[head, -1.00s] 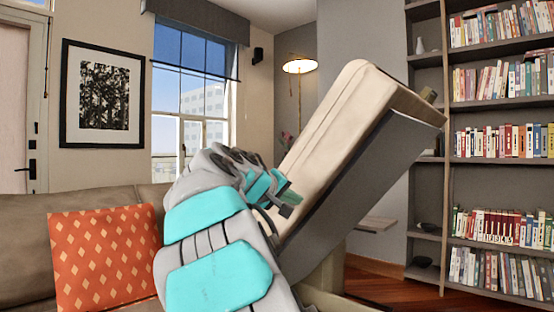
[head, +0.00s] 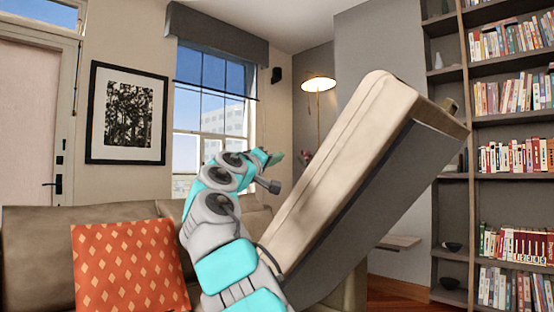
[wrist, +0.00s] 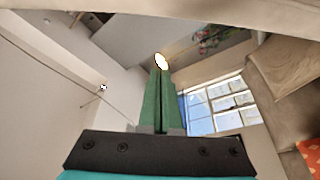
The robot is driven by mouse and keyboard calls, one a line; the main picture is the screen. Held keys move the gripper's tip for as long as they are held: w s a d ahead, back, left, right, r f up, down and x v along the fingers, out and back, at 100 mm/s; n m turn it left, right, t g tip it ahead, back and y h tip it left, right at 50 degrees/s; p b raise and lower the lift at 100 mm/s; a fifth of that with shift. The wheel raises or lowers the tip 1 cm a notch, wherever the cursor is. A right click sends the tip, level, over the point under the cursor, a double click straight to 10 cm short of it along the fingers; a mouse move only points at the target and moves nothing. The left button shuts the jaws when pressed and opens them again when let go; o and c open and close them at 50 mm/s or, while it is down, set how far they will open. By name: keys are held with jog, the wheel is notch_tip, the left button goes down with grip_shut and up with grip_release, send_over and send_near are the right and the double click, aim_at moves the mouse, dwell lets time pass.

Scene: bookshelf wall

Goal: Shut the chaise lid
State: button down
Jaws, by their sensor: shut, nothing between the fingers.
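The chaise lid (head: 335,165) stands raised and steeply tilted in the head view, its beige cushion facing left and up and its dark grey underside facing right. Its upper end leans to the right and its lower end is near the bottom of the picture. My gripper (head: 277,157) is to the left of the cushion face in the picture, at about the lid's mid height. In the wrist view its two green fingers (wrist: 161,98) are together with nothing between them. I see no clear contact with the lid. The box beneath the lid is mostly hidden.
A brown sofa (head: 35,250) with an orange patterned pillow (head: 128,265) lies at the left. A floor lamp (head: 318,85) stands behind the lid. A tall bookshelf (head: 450,215) fills the right side. The air right of the lid looks clear.

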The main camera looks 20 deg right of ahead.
jog(key=p+x, duration=0.4)
jog(key=x, duration=0.4)
jog(key=shift+s+d+f+b, duration=0.25)
jog(key=shift+s+f+b, duration=0.5)
jog(key=shift+b, duration=0.3)
jog(key=shift+s+d+f+b, duration=0.25)
jog(key=shift+s+f+b, duration=0.35)
jog(key=shift+s+b, duration=0.3)
jog(key=shift+w, duration=0.1)
jog(key=shift+f, duration=0.15)
